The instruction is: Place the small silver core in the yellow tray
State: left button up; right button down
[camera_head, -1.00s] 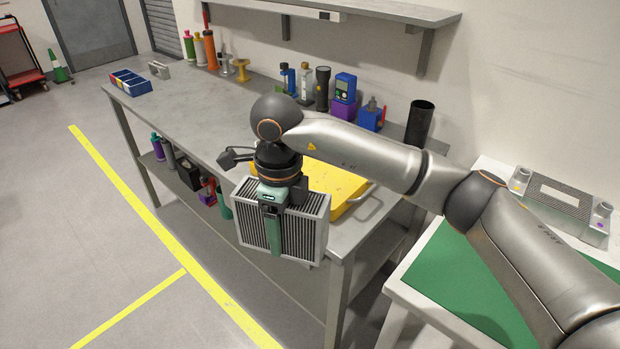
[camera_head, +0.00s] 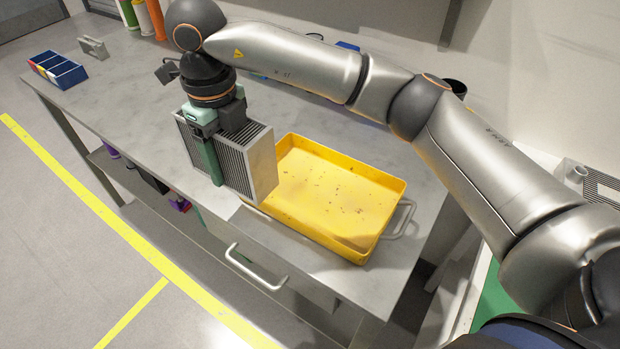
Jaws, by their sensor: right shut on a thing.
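The small silver core (camera_head: 252,165) is a finned block with plain silver end plates. My right gripper (camera_head: 212,160) is shut on it from above, with a green finger down its near face. The core hangs upright over the front of the bench, at the left end of the yellow tray, and hides part of that end. The yellow tray (camera_head: 335,200) lies on the bench, is empty apart from small dark specks, and has metal handles. My left gripper is not in view.
The grey bench top (camera_head: 120,95) is mostly clear to the left. A blue divided bin (camera_head: 57,72) and a small grey bracket (camera_head: 93,48) stand at its far left. Bottles (camera_head: 150,18) stand at the back. A green-topped table (camera_head: 495,300) is at the right.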

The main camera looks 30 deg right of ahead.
jog(key=s+d+f, duration=0.1)
jog(key=d+f, duration=0.1)
jog(key=d, duration=0.2)
jog(key=d+f+p, duration=0.1)
jog(key=d+f, duration=0.2)
jog(key=d, duration=0.1)
jog(key=s+d+f, duration=0.1)
jog(key=d+f, duration=0.2)
jog(key=d, duration=0.1)
jog(key=shift+s+d+f, duration=0.25)
jog(key=shift+s+d, duration=0.05)
jog(key=shift+d, duration=0.05)
jog(key=shift+d+f, duration=0.3)
jog(key=shift+f, duration=0.1)
jog(key=f, duration=0.2)
jog(key=f+p, duration=0.1)
jog(key=shift+s+d+f, duration=0.1)
jog(key=shift+d, duration=0.15)
jog(key=shift+f, duration=0.3)
grip_release()
